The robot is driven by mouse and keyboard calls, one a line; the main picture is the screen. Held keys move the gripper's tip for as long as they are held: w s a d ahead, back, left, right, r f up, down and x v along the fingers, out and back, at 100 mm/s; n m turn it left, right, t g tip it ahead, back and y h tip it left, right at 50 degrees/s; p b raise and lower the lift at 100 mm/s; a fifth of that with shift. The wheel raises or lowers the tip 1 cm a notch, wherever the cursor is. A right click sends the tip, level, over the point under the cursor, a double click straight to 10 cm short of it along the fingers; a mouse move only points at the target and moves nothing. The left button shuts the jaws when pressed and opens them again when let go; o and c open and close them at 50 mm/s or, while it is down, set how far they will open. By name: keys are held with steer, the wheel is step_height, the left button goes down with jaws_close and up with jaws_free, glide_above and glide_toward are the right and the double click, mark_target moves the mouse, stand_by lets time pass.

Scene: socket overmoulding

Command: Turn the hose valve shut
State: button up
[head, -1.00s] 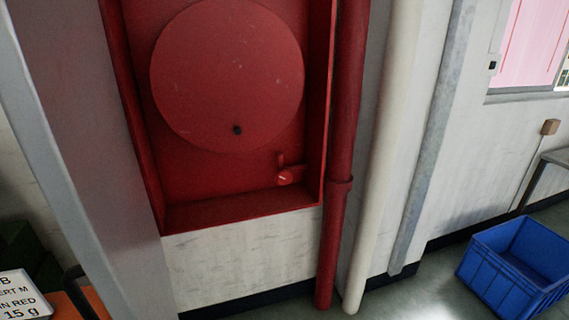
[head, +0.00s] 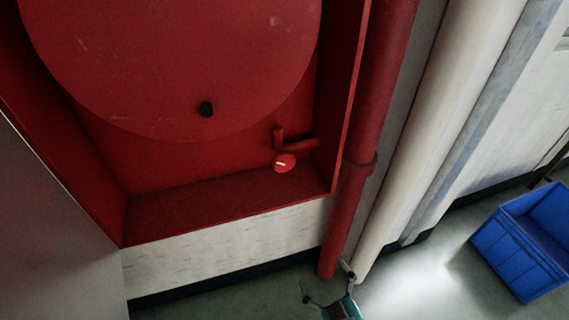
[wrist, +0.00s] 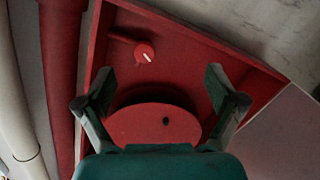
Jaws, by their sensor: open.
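The hose valve is a small red knob (head: 285,163) with a white mark, on a short red pipe in the lower right corner of a red wall cabinet (head: 230,195). It also shows in the wrist view (wrist: 145,53), above and between my fingers. My gripper (head: 330,300) is at the bottom edge of the head view, below the cabinet and apart from the valve. In the wrist view my gripper (wrist: 161,95) has its two fingers spread wide with nothing between them.
A large red disc, the hose reel (head: 180,60), with a black knob fills most of the cabinet. A red pipe (head: 375,100) and a white pipe (head: 440,120) run beside it on the right. A blue crate (head: 525,240) stands on the floor at the right.

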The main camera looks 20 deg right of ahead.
mark_target(285, 165)
steer(key=w+r+n, duration=0.1)
steer(key=w+r, duration=0.2)
steer(key=w, duration=0.6)
steer(key=w+r+n, duration=0.1)
steer(key=w+r, duration=0.2)
steer(key=w, duration=0.7)
steer(key=w+r+n+t, duration=0.1)
steer(key=w+r, duration=0.2)
steer(key=w, duration=0.6)
steer(key=shift+w+r, duration=0.15)
steer(key=shift+w, duration=0.15)
steer(key=c, duration=1.1)
